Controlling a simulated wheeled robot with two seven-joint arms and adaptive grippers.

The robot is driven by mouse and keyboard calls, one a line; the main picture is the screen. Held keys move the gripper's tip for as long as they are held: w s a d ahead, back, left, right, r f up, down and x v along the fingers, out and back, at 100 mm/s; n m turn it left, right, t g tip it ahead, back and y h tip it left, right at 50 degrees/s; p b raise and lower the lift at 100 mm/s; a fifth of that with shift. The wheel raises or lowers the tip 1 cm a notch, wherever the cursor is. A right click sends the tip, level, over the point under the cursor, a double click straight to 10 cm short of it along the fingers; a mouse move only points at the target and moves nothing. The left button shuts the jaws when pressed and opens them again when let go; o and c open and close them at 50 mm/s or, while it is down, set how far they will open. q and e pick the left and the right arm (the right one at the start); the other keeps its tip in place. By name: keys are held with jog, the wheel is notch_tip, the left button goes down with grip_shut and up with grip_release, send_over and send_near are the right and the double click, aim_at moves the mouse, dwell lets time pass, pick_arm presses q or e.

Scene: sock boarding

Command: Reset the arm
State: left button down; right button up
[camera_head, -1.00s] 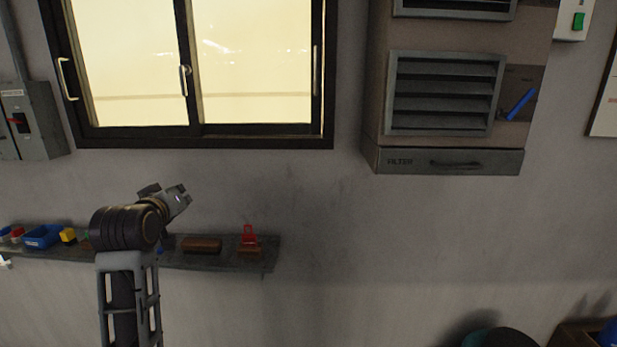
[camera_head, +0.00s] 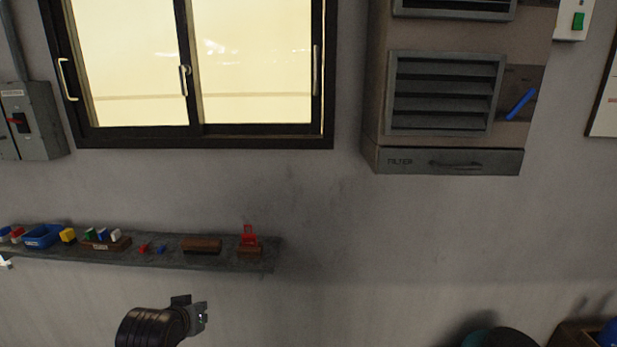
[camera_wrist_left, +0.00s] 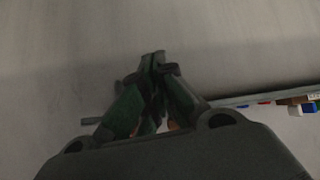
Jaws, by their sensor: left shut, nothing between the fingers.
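My left arm comes up from the bottom edge of the head view, and my left gripper (camera_head: 195,316) is low, below the wall shelf and apart from it. In the left wrist view the gripper's fingers (camera_wrist_left: 155,62) meet at their tips with nothing between them, in front of bare grey wall. My right gripper is in neither view.
A narrow grey shelf (camera_head: 215,264) on the wall carries a blue bin (camera_head: 43,236), small coloured blocks, a brown block (camera_head: 201,245) and a red item (camera_head: 248,235). A window and a filter cabinet (camera_head: 450,161) are above. The wall right of the shelf is bare.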

pick_arm(q)
jog(key=s+d+f+m+g+h, duration=0.1)
jog(key=s+d+f+m+g, duration=0.15)
jog(key=s+f, duration=0.7)
jog(key=s+d+f+m+g, duration=0.2)
jog(key=s+f+g, duration=0.2)
jog(key=s+f, duration=0.75)
jog(key=f, duration=1.3)
jog(key=s+f, duration=0.2)
jog(key=f, duration=1.4)
jog(key=s+a+f+g, duration=0.1)
jog(key=s+a+f, duration=0.1)
jog(key=s+f, duration=0.7)
jog(key=s+a+f+g, duration=0.1)
jog(key=s+a+f, duration=0.1)
jog(key=s+f, duration=0.8)
jog(key=s, duration=0.3)
jog(key=shift+s+a+f, duration=0.15)
jog(key=shift+a+f, duration=0.1)
jog(key=shift+f, duration=0.05)
